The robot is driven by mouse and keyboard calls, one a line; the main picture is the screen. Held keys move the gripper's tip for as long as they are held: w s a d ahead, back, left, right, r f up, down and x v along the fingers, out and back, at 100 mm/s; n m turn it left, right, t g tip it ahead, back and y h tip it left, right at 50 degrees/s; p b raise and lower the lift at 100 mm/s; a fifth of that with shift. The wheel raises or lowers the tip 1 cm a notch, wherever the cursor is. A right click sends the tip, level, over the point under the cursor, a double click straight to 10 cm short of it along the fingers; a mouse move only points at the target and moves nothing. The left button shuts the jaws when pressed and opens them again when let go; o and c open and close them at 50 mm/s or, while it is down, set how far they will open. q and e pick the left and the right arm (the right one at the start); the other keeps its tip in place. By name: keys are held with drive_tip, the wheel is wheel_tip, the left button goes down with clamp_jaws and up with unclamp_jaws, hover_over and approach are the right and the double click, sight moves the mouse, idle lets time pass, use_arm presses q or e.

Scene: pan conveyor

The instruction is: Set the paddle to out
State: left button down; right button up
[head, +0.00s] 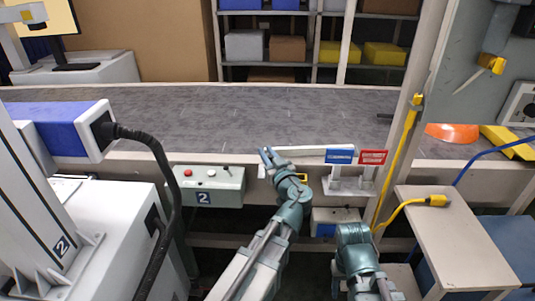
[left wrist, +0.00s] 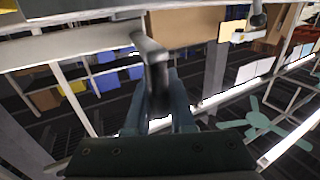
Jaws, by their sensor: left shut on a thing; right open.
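The paddle (head: 300,151) is a pale bar along the near side of the conveyor, its right end by a blue sign (head: 340,156) and a red sign (head: 373,157). The lettering on both signs is too small to read. My left gripper (head: 270,158) is shut at the bar's left end. In the left wrist view, a grey handle (left wrist: 153,65) stands up between the fingers of my left gripper (left wrist: 160,108). My right gripper (head: 353,232) is low in front of the conveyor, below the signs, apart from the paddle; its fingertips are hard to make out.
A control box (head: 210,185) with buttons and a "2" label hangs left of my left gripper. The grey conveyor belt (head: 230,110) is empty behind the bar. An orange disc (head: 452,132) lies at the right. A yellow cable (head: 408,150) and small table (head: 455,240) stand right of my right arm.

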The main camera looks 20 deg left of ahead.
use_arm(q)
drive_tip(key=shift+s+a, duration=0.1)
drive_tip(key=shift+a, duration=0.1)
drive_tip(key=c, duration=0.8)
unclamp_jaws()
drive_tip(key=shift+o, duration=0.2)
use_arm(e)
drive_tip(key=shift+a, duration=0.1)
use_arm(q)
drive_tip(key=shift+d, duration=0.1)
